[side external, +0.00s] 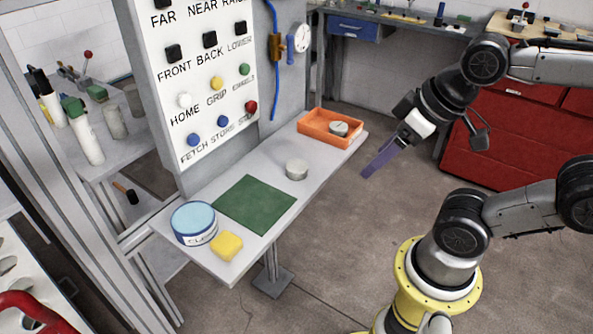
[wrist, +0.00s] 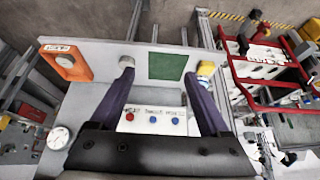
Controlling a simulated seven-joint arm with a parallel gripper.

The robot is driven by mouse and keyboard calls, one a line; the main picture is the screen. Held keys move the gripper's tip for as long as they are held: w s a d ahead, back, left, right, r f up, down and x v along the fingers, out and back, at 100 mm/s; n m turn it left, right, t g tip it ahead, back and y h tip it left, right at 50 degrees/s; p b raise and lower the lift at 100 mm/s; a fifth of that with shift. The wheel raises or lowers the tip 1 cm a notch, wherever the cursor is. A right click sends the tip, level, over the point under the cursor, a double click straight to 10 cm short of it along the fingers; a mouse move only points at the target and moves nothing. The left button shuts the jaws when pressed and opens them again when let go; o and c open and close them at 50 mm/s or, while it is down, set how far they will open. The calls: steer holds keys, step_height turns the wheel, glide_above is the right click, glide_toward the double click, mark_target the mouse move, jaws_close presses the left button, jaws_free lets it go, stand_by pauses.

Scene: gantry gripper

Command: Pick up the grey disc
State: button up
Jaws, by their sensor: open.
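A grey disc (side external: 297,170) sits on the pale shelf (side external: 258,235) between the green mat and the orange tray. In the wrist view the disc (wrist: 127,61) shows just past the tip of the left finger, which partly covers it. A second round grey piece (side external: 338,128) lies in the orange tray (side external: 318,138); it also shows in the wrist view (wrist: 66,60). My gripper (side external: 368,172), with purple fingers, is in the air to the right of the shelf, apart from both pieces. In the wrist view its fingers (wrist: 158,76) are spread, with nothing between them.
An upright button panel (side external: 206,85) stands along the shelf's back edge. A red cabinet (side external: 500,140) is behind my arm.

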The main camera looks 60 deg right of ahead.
steer(key=o, duration=0.3)
